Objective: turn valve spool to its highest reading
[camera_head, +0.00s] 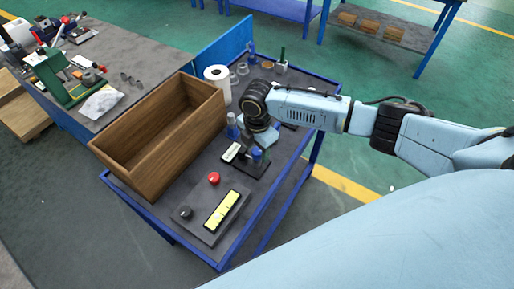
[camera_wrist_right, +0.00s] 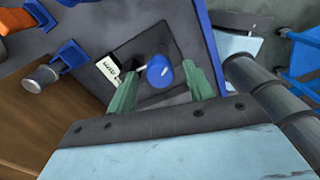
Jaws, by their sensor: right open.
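The valve spool (camera_head: 257,153) has a round blue knob on a dark square plate on the blue-framed bench. Its blue knob also shows in the right wrist view (camera_wrist_right: 158,71), with a white lettered label (camera_wrist_right: 109,69) and a light scale strip beside it. The reading is too small to make out. My right gripper (camera_wrist_right: 161,86) is open, its two green fingers apart on either side of the knob in that view. I cannot tell whether they touch it. In the head view the right wrist hangs over the plate and partly hides it. My left gripper is not in view.
A wooden box (camera_head: 160,145) stands left of the valve plate. A panel (camera_head: 212,215) with a red button, black knob and yellow strip lies in front. A white roll (camera_head: 217,80) and small parts stand behind.

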